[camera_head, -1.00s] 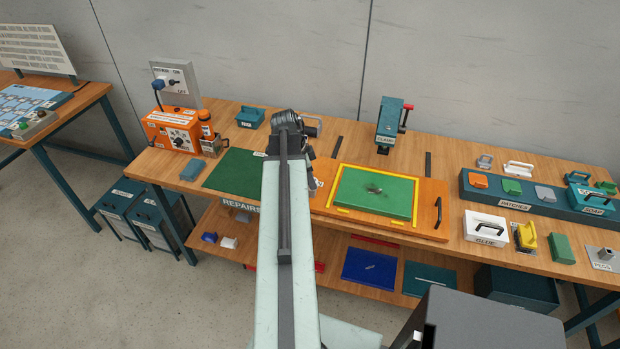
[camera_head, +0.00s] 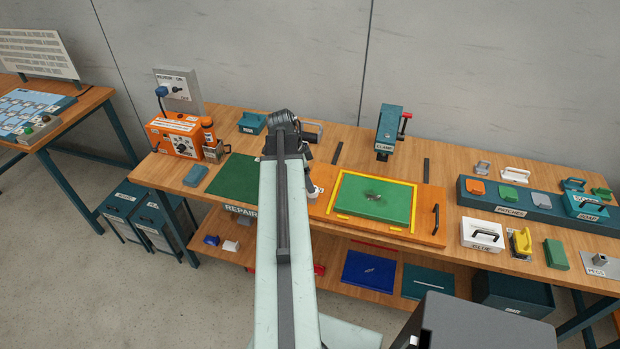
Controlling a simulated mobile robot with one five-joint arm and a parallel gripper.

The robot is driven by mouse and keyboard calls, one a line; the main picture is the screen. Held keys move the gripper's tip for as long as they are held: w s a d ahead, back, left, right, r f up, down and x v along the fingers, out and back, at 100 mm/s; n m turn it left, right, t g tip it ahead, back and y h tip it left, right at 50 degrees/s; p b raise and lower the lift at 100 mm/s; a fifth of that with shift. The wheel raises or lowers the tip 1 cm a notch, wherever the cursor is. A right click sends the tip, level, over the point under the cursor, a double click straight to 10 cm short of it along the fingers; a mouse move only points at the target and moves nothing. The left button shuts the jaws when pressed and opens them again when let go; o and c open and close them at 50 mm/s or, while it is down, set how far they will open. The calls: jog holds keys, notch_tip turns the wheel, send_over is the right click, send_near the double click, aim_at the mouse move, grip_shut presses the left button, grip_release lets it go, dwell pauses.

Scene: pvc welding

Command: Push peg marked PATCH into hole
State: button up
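No peg with a readable PATCH mark shows. At the far right of the bench, a grey plate labelled PEGS (camera_head: 599,270) carries a small upright grey block. On the left table, a blue board with pale cells (camera_head: 32,108) shows, its marks and any holes too small to read. My arm reaches over the bench's middle, its dark end (camera_head: 285,122) above the back of the bench. The fingers are hidden or cannot be made out, so their opening and any held thing cannot be told.
A green panel in a yellow frame (camera_head: 374,198) lies right of my arm, with a CLAMP post (camera_head: 389,125) behind. A PATCHES rack (camera_head: 510,210) and a GLUE box (camera_head: 483,232) stand right. An orange machine (camera_head: 178,136) is left.

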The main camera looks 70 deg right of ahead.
jog(key=p+v, duration=0.2)
jog(key=v, duration=0.1)
jog(key=shift+w+r, duration=0.1)
jog(key=shift+r, duration=0.25)
jog(key=shift+f, duration=0.1)
dwell(0.3)
